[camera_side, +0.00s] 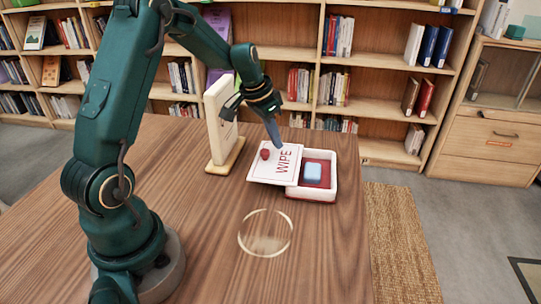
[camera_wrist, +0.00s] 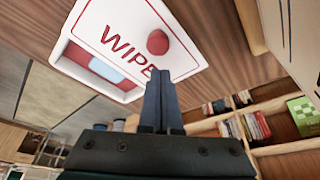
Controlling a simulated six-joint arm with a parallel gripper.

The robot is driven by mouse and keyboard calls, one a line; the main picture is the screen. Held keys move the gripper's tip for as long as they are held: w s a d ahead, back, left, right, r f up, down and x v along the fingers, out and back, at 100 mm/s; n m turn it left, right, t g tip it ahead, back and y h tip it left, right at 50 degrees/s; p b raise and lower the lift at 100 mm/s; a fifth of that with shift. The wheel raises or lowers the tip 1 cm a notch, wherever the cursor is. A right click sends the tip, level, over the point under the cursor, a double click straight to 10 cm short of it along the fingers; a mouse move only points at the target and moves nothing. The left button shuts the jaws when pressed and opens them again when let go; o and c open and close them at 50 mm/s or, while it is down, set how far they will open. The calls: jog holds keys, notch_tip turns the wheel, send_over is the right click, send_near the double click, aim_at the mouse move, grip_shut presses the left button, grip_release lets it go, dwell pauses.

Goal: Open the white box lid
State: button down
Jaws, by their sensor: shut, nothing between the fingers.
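The white box (camera_side: 318,193) stands on the wooden table, with a red interior and a light blue block (camera_side: 313,173) inside. Its white lid (camera_side: 262,176), marked WIPE with a red knob (camera_side: 265,154), is shifted to the left. The lid covers only the left part, so the box's right part is uncovered. My gripper (camera_side: 279,147) is shut and empty, with its fingertips at or just above the lid's far side; contact is unclear. In the wrist view, the lid (camera_wrist: 108,25), the knob (camera_wrist: 157,42) and the partly open box (camera_wrist: 72,55) show beyond my gripper (camera_wrist: 158,75).
A cream upright panel (camera_side: 220,120) on a wooden base stands left of the lid, close to my gripper. A clear round disc or dish (camera_side: 265,233) lies in front of the box. The table's right edge is close to the box. Bookshelves stand behind.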

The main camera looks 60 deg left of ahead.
aim_at(273, 154)
jog(key=shift+w, duration=1.15)
jog(key=s+d+r+m+t, duration=0.1)
jog(key=s+d+r, duration=0.15)
jog(key=r, duration=0.45)
jog(key=s+d+r+m, duration=0.1)
jog(key=s+d+r, duration=0.15)
jog(key=r, duration=0.45)
jog(key=s+d+r+t, duration=0.1)
jog(key=s+d+r, duration=0.1)
jog(key=s+d, duration=0.45)
jog(key=s+d+f+n, duration=0.1)
jog(key=s+d+f, duration=0.1)
jog(key=s, duration=0.3)
jog(key=s+d+f+n, duration=0.1)
jog(key=s+d+f, duration=0.1)
jog(key=s+f, duration=0.2)
jog(key=shift+s, duration=0.8)
